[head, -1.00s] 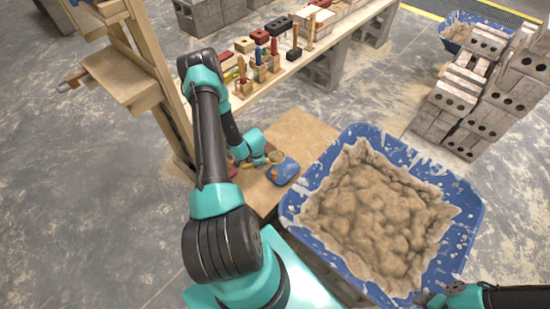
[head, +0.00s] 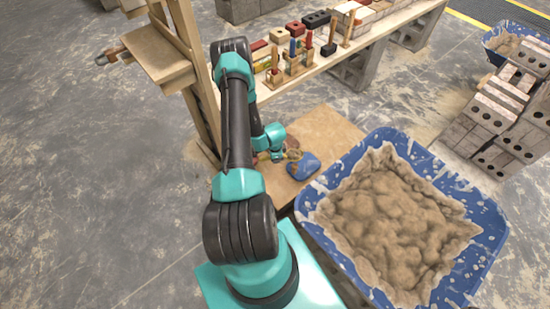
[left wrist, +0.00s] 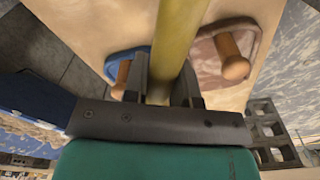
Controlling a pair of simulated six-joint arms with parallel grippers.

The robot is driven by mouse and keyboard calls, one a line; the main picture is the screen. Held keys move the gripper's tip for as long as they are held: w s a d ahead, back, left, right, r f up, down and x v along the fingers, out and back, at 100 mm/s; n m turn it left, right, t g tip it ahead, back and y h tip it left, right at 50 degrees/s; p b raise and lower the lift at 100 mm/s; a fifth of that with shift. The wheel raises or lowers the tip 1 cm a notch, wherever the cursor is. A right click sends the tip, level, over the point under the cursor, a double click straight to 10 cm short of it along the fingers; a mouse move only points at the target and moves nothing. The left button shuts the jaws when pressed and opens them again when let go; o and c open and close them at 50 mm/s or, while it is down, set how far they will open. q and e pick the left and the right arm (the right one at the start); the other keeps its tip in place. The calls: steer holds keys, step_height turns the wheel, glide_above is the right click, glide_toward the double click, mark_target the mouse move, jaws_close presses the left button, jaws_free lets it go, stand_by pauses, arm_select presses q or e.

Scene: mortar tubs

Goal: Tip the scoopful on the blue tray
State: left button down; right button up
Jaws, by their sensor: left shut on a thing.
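The blue tray (head: 304,168) lies on the plywood board, with a wooden knob-like piece on it; part of it also shows in the left wrist view (left wrist: 119,57). My left gripper (head: 279,156) is low over the board, just left of the tray in the head view. It is shut on the yellow handle of the scoop (left wrist: 178,38), which runs between the fingers (left wrist: 162,92) in the left wrist view. The scoop's end (head: 293,154) is small beside the tray; I cannot tell what is in it. My right gripper is out of view.
A brownish-pink tray (left wrist: 255,38) with a wooden knob lies beside the blue one. A large blue tub (head: 480,243) of mortar (head: 400,225) stands to the right. A bench (head: 350,60) with tools and bricks is behind. A wooden post stands left.

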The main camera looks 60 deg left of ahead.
mark_target(286, 156)
arm_select(q)
steer(key=shift+w+r, duration=0.1)
steer(key=shift+w, duration=0.05)
steer(key=shift+w+d+r+g, duration=0.15)
steer(key=shift+w+r+g, duration=0.05)
steer(key=shift+g, duration=0.2)
steer(key=shift+d, duration=0.1)
